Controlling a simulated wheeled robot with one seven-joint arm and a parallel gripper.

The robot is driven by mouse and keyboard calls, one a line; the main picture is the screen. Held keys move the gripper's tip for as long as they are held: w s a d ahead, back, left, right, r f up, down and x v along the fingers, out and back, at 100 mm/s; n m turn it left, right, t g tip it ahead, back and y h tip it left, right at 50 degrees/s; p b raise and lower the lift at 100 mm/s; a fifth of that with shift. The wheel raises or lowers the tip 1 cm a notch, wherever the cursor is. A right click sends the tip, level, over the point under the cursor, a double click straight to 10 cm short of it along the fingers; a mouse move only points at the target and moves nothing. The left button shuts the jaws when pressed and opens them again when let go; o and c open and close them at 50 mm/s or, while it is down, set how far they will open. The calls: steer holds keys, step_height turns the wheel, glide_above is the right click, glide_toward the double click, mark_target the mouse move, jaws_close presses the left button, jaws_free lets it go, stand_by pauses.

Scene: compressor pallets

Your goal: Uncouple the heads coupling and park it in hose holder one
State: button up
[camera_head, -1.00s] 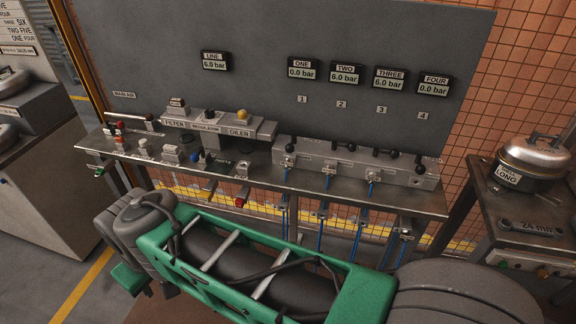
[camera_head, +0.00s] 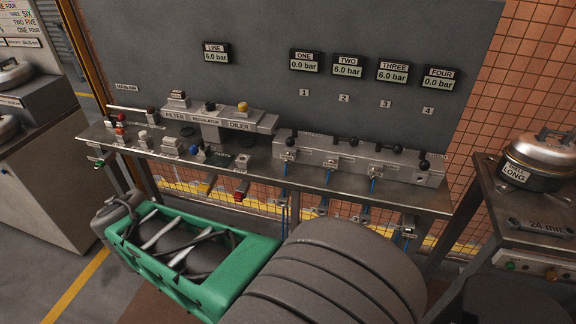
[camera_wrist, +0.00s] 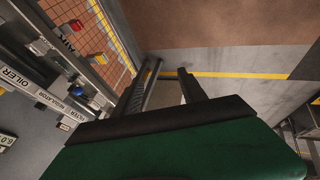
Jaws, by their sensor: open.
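The supply manifold (camera_head: 350,160) is on the bench, with several couplings along its front and black ball-ended levers on top. Blue hoses hang below the couplings at stations two (camera_head: 328,166) and three (camera_head: 376,174). A fitting sits at station one (camera_head: 289,157). I cannot tell which coupling is the heads one. Hose holders hang under the bench edge; the leftmost (camera_head: 284,200) is below station one, and no holder label is readable. My gripper (camera_wrist: 168,68) is open and empty, its two dark fingers apart above floor in the wrist view. It is clear of the manifold.
Displays read line 6.0, one 0.0 (camera_head: 306,61), two 6.0, three 6.0, four 0.0 bar. The filter, regulator and oiler unit (camera_head: 210,123) stands left on the bench. A side table at right holds a pot (camera_head: 537,160) and a wrench (camera_head: 540,227).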

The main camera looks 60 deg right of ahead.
steer(key=s+d+f+n+h+b, duration=0.2)
steer(key=d+f+n+h+b, duration=0.15)
steer(key=d, duration=0.85)
steer(key=s+d+f+n+h+b, duration=0.1)
steer(key=d+f+n+h+b, duration=0.2)
steer(key=d, duration=0.9)
steer(key=s+d+n+h+b, duration=0.1)
steer(key=s+d+n+h, duration=0.1)
steer(key=s+d+n, duration=0.1)
steer(key=s+d+n+g+h+b, duration=0.1)
steer(key=s+d+n+h+b, duration=0.1)
steer(key=s+d+n+h, duration=0.1)
steer(key=s+d+f+n+g+h+b, duration=0.1)
steer(key=s+d+n+h+b, duration=0.1)
steer(key=s+d+n+h, duration=0.1)
steer(key=shift+s+d+n, duration=0.3)
steer(key=shift+d, duration=0.3)
steer(key=shift+s+d+n, duration=0.3)
steer(key=shift+d+n, duration=0.05)
steer(key=shift+d, duration=0.25)
steer(key=shift+s+d+n, duration=0.3)
steer(key=shift+d, duration=0.3)
steer(key=shift+r, duration=0.2)
